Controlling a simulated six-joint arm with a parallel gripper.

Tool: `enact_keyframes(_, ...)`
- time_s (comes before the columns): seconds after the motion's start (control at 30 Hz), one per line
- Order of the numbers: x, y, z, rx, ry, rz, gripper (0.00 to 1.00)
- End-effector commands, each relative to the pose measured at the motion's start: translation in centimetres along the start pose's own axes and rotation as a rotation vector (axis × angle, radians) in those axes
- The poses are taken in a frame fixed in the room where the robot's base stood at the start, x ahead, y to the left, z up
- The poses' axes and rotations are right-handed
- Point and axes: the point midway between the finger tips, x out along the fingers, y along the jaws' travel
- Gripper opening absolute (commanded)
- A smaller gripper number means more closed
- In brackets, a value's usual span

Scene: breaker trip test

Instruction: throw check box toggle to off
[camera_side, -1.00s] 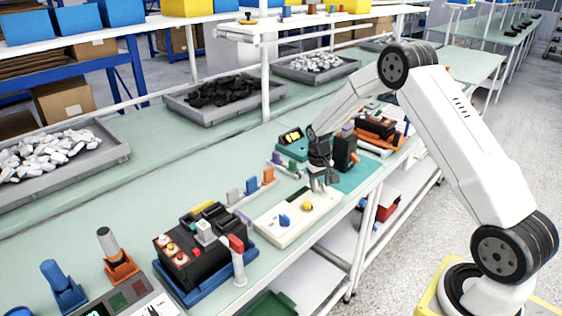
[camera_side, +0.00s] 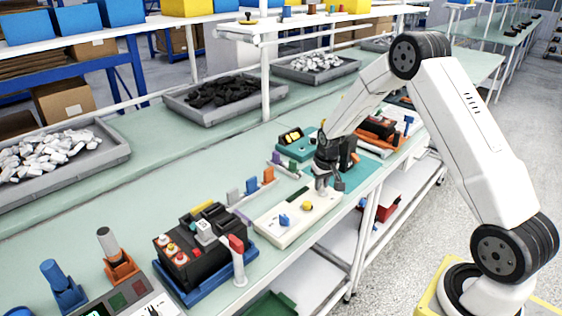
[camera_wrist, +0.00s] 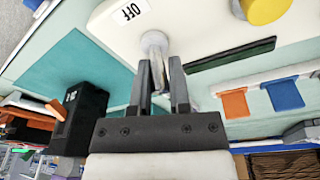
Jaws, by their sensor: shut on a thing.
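The check box (camera_side: 290,220) is a cream box near the bench's front edge, with a blue knob (camera_side: 284,220) and a yellow knob (camera_side: 307,206) on top. In the wrist view its cream face (camera_wrist: 190,18) carries a label reading OFF (camera_wrist: 130,11). The metal toggle (camera_wrist: 155,42) stands out of that face, close to the label. My gripper (camera_wrist: 160,75) is over the toggle end of the box, its two fingers closed around the toggle's lever. The fingers hide part of the lever. In the side view my gripper (camera_side: 324,186) covers the toggle.
A black breaker (camera_wrist: 80,118) stands on the teal mat (camera_wrist: 75,70) beside my gripper. Orange (camera_wrist: 235,103) and blue (camera_wrist: 285,95) tags on a rack are at the other side. A black battery-like unit (camera_side: 190,255) sits nearer the camera on the bench.

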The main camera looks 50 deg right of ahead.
Motion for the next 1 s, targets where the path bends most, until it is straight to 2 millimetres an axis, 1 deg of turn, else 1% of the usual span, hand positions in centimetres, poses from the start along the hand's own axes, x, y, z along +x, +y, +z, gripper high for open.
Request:
enact_keyframes(0.2,-0.11,0.03,0.36,0.011,0.082,-0.04,0.0)
enact_keyframes(0.53,-0.21,0.1,0.58,0.019,0.167,-0.071,0.0)
enact_keyframes(0.97,-0.29,0.25,0.55,0.019,0.187,-0.072,0.0)
enact_keyframes(1.0,-0.29,0.26,0.55,0.019,0.187,-0.072,0.29)
